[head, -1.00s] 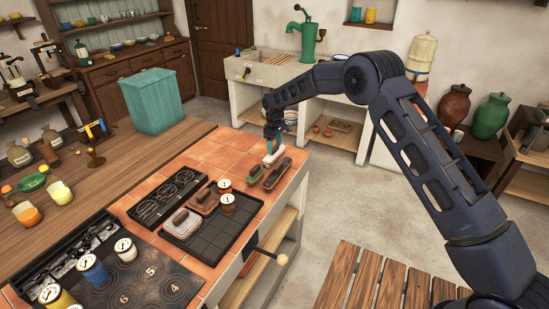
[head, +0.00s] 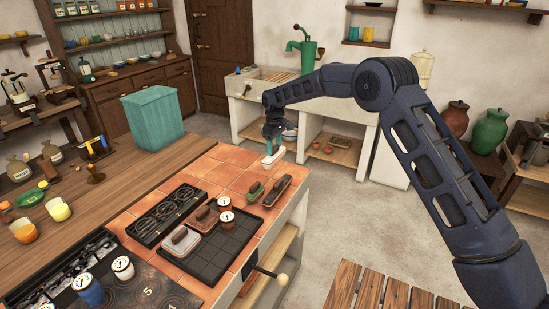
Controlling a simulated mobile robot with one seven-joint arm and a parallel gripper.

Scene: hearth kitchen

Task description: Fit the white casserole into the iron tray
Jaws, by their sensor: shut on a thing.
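My gripper (head: 272,146) is shut on a small white block-like thing, most likely the white casserole (head: 271,158). It is held over the far right end of the tiled counter; the fingers partly hide it. The black iron tray (head: 212,262) lies on the tiles nearer to me, divided into squares. A pale grey dish with a brown handle (head: 182,241) and a reddish-brown dish (head: 205,214) sit at its left side. Two small tins (head: 227,221) stand by them. My gripper is apart from the tray, beyond its far end.
A green dish (head: 254,192) and a dark long dish (head: 278,188) lie at the tray's far end, between it and my gripper. A black rack (head: 168,216) lies left of the tray. A teal bin (head: 153,118) stands behind. The tray's near right squares look bare.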

